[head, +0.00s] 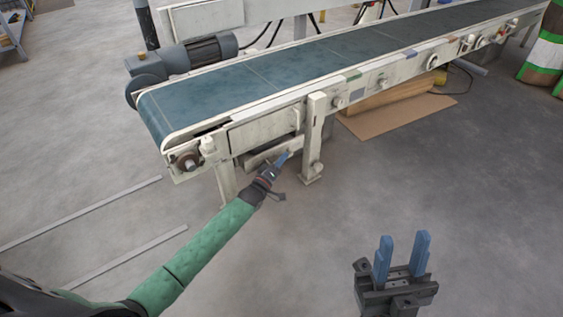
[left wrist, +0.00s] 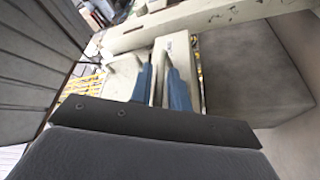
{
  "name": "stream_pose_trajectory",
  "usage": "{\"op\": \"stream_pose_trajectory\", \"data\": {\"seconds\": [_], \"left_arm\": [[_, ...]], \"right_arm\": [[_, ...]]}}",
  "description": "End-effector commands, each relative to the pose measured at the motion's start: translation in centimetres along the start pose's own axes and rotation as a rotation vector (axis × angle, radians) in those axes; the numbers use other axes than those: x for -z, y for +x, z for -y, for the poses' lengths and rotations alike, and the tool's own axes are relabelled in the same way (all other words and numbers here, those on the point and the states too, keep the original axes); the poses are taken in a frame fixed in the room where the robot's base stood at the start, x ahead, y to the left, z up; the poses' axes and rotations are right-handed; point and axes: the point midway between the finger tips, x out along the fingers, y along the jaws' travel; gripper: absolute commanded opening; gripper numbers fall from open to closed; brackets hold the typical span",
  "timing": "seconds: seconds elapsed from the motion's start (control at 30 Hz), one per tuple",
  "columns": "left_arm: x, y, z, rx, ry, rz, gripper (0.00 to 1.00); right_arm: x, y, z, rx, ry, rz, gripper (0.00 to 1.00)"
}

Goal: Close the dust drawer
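The dust drawer (head: 272,152) appears to be the cream, low box under the near end of the conveyor, between its legs. I cannot tell for sure how far out it stands. My left gripper (head: 281,160) is at the drawer's front. In the left wrist view its blue fingers (left wrist: 160,82) are apart, with a cream part showing between and beyond them. Whether they touch it is unclear. My right gripper (head: 402,258) is open and empty, its fingers upright over bare floor, well away from the drawer.
The conveyor (head: 300,66) runs from left front to the upper right, with a grey motor (head: 190,54) behind it. A conveyor leg (head: 314,138) stands right beside my left gripper. Cardboard (head: 395,115) lies beneath the conveyor.

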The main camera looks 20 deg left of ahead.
Motion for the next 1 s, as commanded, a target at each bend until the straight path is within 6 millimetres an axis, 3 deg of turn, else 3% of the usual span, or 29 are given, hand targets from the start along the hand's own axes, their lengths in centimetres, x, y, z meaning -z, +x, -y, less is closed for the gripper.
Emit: {"op": "stream_pose_trajectory", "data": {"seconds": [0.23,0.33,0.63,1.0], "left_arm": [[0.0,0.1,0.0,0.000,0.000,0.000,0.18],[0.0,0.1,0.0,0.000,0.000,0.000,0.00],[0.3,0.2,0.2,0.001,0.001,0.001,0.00],[3.2,1.5,2.3,0.002,0.000,0.000,0.00]], "right_arm": [[0.0,0.2,0.0,-0.002,0.001,-0.005,0.36],[0.0,0.3,0.1,-0.003,0.002,-0.007,0.36],[0.1,0.3,0.1,-0.003,0.003,-0.007,0.36],[0.1,0.8,0.2,-0.002,0.006,-0.017,0.36]]}}
